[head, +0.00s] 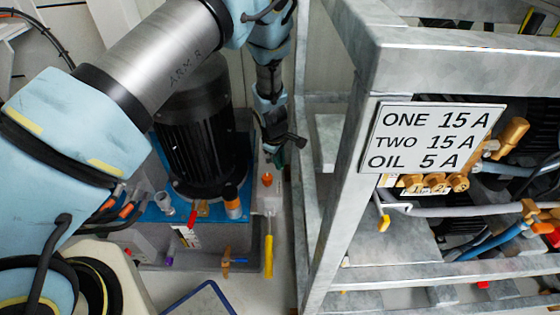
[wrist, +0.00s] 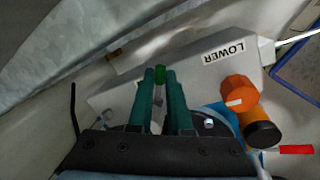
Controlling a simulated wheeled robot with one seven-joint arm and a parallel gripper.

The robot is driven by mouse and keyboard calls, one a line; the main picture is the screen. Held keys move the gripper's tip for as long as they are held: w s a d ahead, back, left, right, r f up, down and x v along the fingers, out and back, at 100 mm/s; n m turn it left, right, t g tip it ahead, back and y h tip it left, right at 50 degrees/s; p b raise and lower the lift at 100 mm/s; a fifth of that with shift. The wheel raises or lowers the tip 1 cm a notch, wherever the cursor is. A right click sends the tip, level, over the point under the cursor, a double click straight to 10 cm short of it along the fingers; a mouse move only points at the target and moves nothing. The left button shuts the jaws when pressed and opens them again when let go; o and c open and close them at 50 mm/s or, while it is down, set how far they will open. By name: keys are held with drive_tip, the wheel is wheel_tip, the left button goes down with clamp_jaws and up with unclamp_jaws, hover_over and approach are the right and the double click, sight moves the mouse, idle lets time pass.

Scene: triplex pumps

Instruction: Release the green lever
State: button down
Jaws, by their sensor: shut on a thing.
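The green lever (wrist: 160,71) shows as a small green tip between my fingertips in the wrist view, in front of the grey block marked LOWER (wrist: 205,62). My gripper (wrist: 161,82) has dark green fingers, close together on either side of the lever and shut on it. The lower part of the lever is hidden by the fingers. The lever cannot be made out there.
An orange knob (wrist: 238,92) and an orange-black cylinder (wrist: 262,128) stand right of my fingers. A red handle (wrist: 296,149) lies beyond them. In the head view the black motor (head: 195,130) stands left, and a grey frame (head: 335,190) rises close on the right.

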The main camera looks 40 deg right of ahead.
sight(275, 174)
drive_tip(key=shift+a+m, duration=0.15)
drive_tip(key=shift+m, duration=0.25)
drive_tip(key=c, duration=0.8)
unclamp_jaws()
drive_tip(key=shift+c, duration=0.2)
wheel_tip(275, 174, up, 11)
drive_tip(key=a, duration=0.2)
drive_tip(key=shift+s+f, duration=0.2)
drive_tip(key=shift+s, duration=0.1)
drive_tip(key=shift+a, duration=0.1)
